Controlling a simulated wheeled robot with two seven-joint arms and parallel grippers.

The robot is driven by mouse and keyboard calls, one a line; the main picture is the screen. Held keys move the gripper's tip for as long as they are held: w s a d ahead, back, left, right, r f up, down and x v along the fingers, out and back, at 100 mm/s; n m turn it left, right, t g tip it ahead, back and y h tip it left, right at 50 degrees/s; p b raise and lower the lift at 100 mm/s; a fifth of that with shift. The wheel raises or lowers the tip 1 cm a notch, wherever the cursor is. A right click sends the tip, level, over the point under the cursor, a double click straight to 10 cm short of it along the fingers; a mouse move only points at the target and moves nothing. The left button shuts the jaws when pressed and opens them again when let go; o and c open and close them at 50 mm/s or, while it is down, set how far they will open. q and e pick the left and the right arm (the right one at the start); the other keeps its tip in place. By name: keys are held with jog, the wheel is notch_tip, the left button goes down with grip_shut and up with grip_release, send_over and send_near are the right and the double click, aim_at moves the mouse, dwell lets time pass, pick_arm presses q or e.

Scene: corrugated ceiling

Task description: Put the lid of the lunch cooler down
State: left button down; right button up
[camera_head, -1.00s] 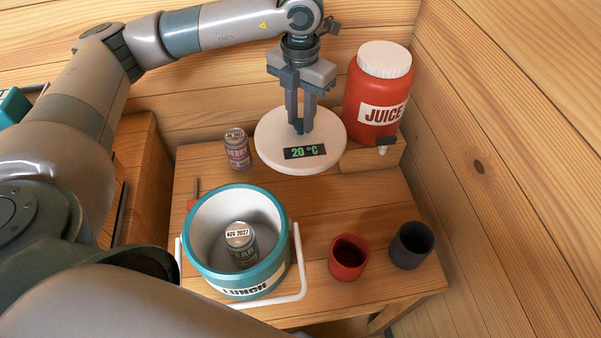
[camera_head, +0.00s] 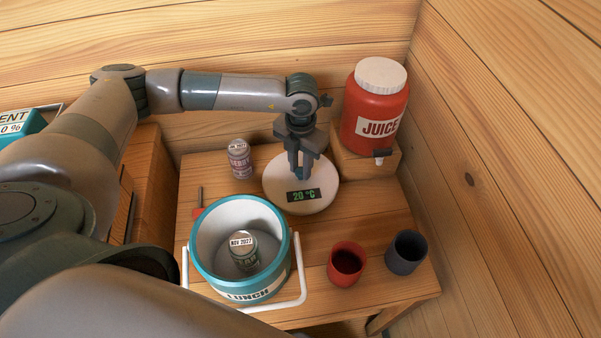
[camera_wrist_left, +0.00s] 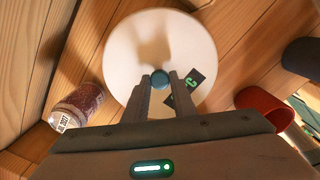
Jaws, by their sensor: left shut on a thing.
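The lunch cooler (camera_head: 196,262) is a teal and white tub labelled LUNCH, standing open at the table's front left with its white handle down in front. A can marked NOV 2027 (camera_head: 243,252) stands inside it. The lid (camera_head: 280,193) is a round white disc with a 20 °C display, behind and right of the cooler. My left gripper (camera_head: 300,178) is shut on the lid's teal knob, which shows in the left wrist view (camera_wrist_left: 160,78). The lid looks level and low over the table; I cannot tell whether it touches. My right gripper is out of view.
A berry can (camera_head: 240,160) stands left of the lid. A red juice dispenser (camera_head: 375,105) sits on a wooden block (camera_head: 372,165) at the back right. Red (camera_head: 346,264) and dark (camera_head: 405,253) cups stand front right. A red-handled tool (camera_head: 199,212) lies beside the cooler.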

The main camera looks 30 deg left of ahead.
aim_at(301, 171)
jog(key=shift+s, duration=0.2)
pick_arm(q)
jog(key=shift+f, duration=0.3)
notch_tip(301, 171, down, 3)
jog(key=shift+r+p, duration=0.1)
jog(key=shift+p, duration=0.6)
jog(key=shift+f, duration=0.25)
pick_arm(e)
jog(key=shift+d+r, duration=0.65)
pick_arm(q)
jog(key=shift+f, duration=0.1)
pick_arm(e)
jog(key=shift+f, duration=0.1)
pick_arm(q)
jog(key=c, duration=1.5)
grip_release()
jog(key=shift+o, duration=0.2)
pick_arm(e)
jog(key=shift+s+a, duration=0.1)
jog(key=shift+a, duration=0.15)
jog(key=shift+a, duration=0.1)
